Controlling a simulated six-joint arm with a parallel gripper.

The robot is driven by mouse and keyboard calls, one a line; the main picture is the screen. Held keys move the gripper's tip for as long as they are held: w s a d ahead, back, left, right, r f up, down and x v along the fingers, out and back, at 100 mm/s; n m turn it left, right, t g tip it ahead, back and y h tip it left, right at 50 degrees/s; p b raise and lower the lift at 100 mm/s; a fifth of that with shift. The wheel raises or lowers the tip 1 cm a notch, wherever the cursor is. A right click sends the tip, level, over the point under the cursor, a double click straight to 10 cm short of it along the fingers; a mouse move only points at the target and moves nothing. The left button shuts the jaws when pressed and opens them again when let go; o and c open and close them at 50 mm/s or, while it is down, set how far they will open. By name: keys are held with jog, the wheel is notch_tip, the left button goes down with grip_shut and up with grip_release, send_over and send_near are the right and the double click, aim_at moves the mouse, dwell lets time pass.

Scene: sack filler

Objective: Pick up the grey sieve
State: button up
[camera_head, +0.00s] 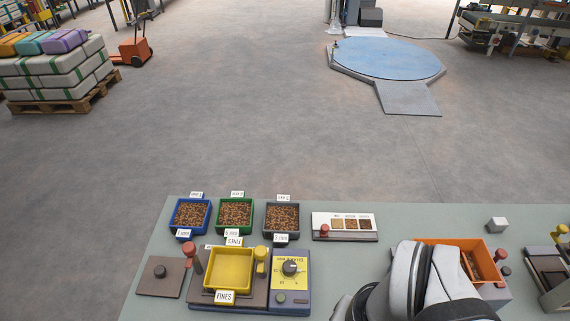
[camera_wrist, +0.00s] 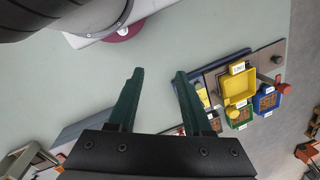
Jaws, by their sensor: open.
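The grey sieve (camera_head: 267,221) is a small dark grey square frame filled with brown granules. In the head view it stands at the right end of a row of three, beside the green sieve (camera_head: 218,216) and the blue sieve (camera_head: 174,216). White labels stand at its back and front. In the wrist view my gripper (camera_wrist: 158,72) is open and empty, its two dark green fingers apart above bare table. The grey sieve is not clearly visible there; the right finger covers part of that area. In the head view the fingers are hidden.
A yellow tray (camera_head: 230,268) marked FINES sits in a machine in front of the sieves, with a dial panel (camera_head: 290,277) beside it. A white sample board (camera_head: 344,222) is right of the grey sieve. An orange bin (camera_head: 430,243) lies behind my arm.

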jog(key=shift+o, duration=0.2)
jog(key=shift+o, duration=0.5)
jog(key=w+a+r+m, duration=0.25)
jog(key=w+m, duration=0.25)
jog(key=w, duration=0.8)
jog(key=m+h, duration=0.2)
jog(key=m, duration=0.5)
send_over(281, 236)
notch_tip(281, 236, down, 7)
notch_tip(281, 236, down, 14)
jog(key=shift+s+r, duration=0.1)
jog(key=shift+f, duration=0.45)
jog(key=shift+r, duration=0.1)
grip_shut()
